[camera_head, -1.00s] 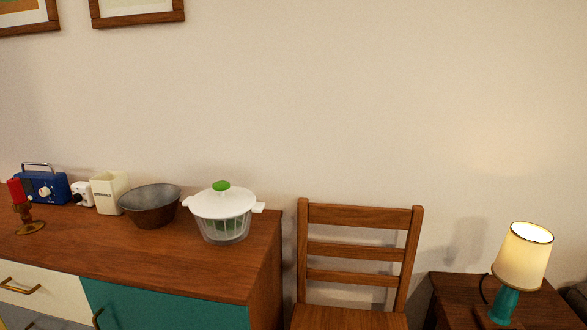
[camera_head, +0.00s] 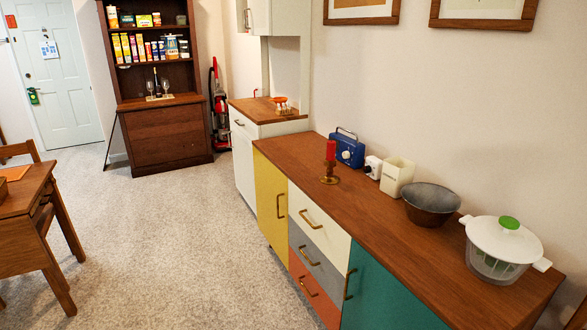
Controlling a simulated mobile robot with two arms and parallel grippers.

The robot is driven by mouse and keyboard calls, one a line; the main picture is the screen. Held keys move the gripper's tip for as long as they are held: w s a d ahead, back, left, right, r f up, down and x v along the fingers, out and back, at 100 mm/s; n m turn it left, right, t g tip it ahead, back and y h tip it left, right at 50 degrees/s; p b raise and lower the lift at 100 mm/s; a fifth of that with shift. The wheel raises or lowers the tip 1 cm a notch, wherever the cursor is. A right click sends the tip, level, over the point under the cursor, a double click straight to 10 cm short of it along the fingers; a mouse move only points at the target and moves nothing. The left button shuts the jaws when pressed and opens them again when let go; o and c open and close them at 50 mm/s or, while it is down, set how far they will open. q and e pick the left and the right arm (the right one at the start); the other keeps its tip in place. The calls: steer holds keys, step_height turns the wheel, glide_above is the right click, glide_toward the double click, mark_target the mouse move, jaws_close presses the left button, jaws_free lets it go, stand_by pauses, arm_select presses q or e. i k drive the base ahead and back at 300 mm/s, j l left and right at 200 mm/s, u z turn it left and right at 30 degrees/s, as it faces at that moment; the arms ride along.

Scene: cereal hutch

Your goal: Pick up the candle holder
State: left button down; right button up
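The candle holder (camera_head: 330,178) is a small amber-brown stand with a round base, upright on the wooden top of the sideboard (camera_head: 309,165). A red candle (camera_head: 331,150) stands in it. Neither of my grippers is in view.
A blue radio (camera_head: 348,150), a small white item (camera_head: 373,167), a cream container (camera_head: 397,177), a metal bowl (camera_head: 430,204) and a salad spinner (camera_head: 503,244) stand along the sideboard. Carpet (camera_head: 175,225) is clear in front. A table (camera_head: 22,192) and chair are at left.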

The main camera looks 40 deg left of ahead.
mark_target(329, 179)
steer(key=u, duration=1.05)
steer(key=i, duration=0.1)
